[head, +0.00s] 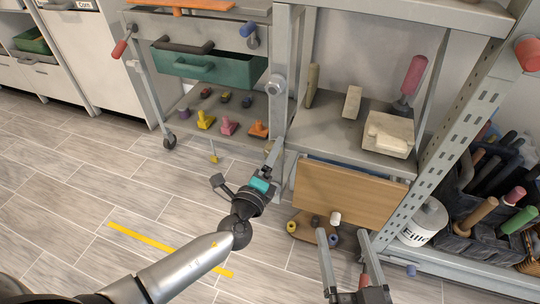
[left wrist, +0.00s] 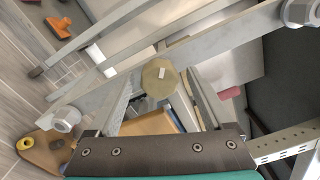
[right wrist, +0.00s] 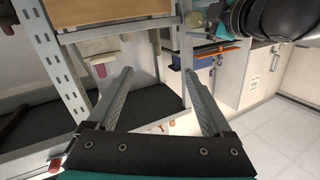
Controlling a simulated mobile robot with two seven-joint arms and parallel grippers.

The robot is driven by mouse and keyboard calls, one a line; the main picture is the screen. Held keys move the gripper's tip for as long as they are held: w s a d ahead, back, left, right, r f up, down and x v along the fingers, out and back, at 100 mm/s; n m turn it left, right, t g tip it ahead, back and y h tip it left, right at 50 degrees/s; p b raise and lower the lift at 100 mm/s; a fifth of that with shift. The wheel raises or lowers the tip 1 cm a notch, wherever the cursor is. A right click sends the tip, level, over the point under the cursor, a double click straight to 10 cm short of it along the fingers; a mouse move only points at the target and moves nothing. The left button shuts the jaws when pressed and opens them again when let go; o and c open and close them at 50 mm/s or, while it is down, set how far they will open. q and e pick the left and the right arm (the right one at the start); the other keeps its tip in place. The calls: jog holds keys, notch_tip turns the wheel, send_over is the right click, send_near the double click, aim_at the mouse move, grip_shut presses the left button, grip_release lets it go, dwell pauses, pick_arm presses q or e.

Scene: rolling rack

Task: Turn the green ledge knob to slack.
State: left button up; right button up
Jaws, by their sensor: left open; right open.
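A round olive-green knob (left wrist: 158,77) with a small pale mark shows in the left wrist view. I take it to be the green ledge knob. My left gripper (left wrist: 160,80) is open, with one finger on each side of the knob; I cannot tell if either touches it. The knob also shows near the top of the right wrist view (right wrist: 195,20). In the head view I cannot make it out behind my left gripper (head: 273,158), which is at the rack's middle post. My right gripper (head: 342,235) is open and empty in front of the wooden board.
The wooden board (head: 345,193) hangs under a grey shelf (head: 330,128) holding several blocks. A brown plate (head: 303,230) with small coloured knobs is below. A green drawer (head: 205,68) is at left, a bin of tools (head: 490,235) at right. The floor (head: 80,200) at left is clear.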

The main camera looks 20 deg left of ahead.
pick_arm(q)
jog(key=s+p, duration=0.2)
jog(key=s, duration=1.3)
jog(key=shift+s+a, duration=0.15)
jog(key=shift+a, duration=0.1)
pick_arm(e)
jog(key=shift+w+d+f+n+g+h, duration=0.25)
jog(key=shift+d+f+g+h, duration=0.35)
jog(key=shift+g, duration=0.5)
jog(key=shift+w+d+f+n+g+h, duration=0.15)
jog(key=shift+w+d+f+g+h, duration=0.15)
jog(key=shift+d+f+g, duration=0.65)
jog(key=shift+a+r, duration=0.2)
jog(key=shift+r, duration=0.05)
